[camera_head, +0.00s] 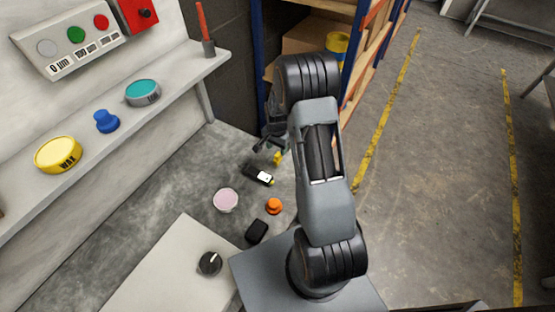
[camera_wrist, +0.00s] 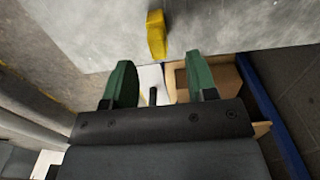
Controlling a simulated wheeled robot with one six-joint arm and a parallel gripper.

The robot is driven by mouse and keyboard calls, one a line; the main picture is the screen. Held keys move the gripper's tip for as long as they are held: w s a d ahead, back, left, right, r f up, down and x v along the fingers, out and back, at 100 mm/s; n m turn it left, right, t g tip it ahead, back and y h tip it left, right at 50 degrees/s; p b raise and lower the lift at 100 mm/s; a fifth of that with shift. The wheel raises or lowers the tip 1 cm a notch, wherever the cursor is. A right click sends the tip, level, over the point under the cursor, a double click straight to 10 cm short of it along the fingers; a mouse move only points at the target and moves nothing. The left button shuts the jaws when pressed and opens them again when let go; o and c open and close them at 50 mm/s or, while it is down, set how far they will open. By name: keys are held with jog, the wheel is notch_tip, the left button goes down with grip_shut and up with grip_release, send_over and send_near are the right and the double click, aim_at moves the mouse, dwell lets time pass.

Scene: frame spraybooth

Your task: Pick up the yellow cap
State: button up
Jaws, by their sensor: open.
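A small yellow piece (camera_head: 277,158), which I take for the yellow cap, shows just below my gripper (camera_head: 268,144) in the head view. In the wrist view the yellow piece (camera_wrist: 156,35) looks upright and narrow, ahead of and between the two green fingertips of my gripper (camera_wrist: 159,78). The fingers are spread with nothing between them. The piece is apart from both. My arm hides part of the area around it in the head view.
A black item (camera_head: 258,175), a pink disc (camera_head: 226,200), an orange knob (camera_head: 274,206) and a black block (camera_head: 257,231) lie nearby. A wall shelf (camera_head: 182,87) bears a yellow wax tin (camera_head: 58,154). A blue-posted rack (camera_head: 258,45) stands behind my gripper.

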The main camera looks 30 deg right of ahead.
aim_at(278, 154)
jog(key=shift+s+d+f+b, duration=0.1)
jog(key=shift+f+b, duration=0.2)
jog(key=shift+f, duration=3.25)
grip_shut()
jog(key=shift+r, duration=0.15)
